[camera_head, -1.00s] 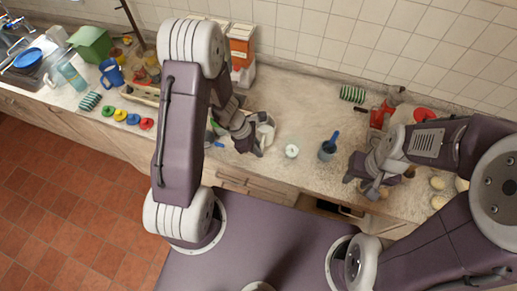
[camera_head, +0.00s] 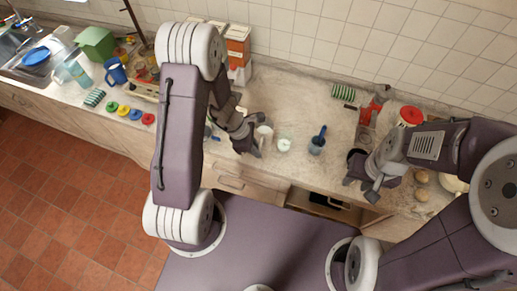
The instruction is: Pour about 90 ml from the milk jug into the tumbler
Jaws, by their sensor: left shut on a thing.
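The white milk jug (camera_head: 265,131) is over the counter, just right of my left gripper (camera_head: 254,145). My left gripper is shut on it, and the fingers and arm hide part of it. The tumbler (camera_head: 284,146) is a small clear glass with white in it, standing on the counter to the right of the jug. I cannot tell the milk level or whether milk is flowing. My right gripper (camera_head: 362,187) is low over the counter's front edge at the right, its fingers apart, with nothing seen between them.
A dark round vessel (camera_head: 356,157) is by my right gripper. Brown round items (camera_head: 421,177) and a red-topped container (camera_head: 410,116) are further right. The counter behind the tumbler is clear.

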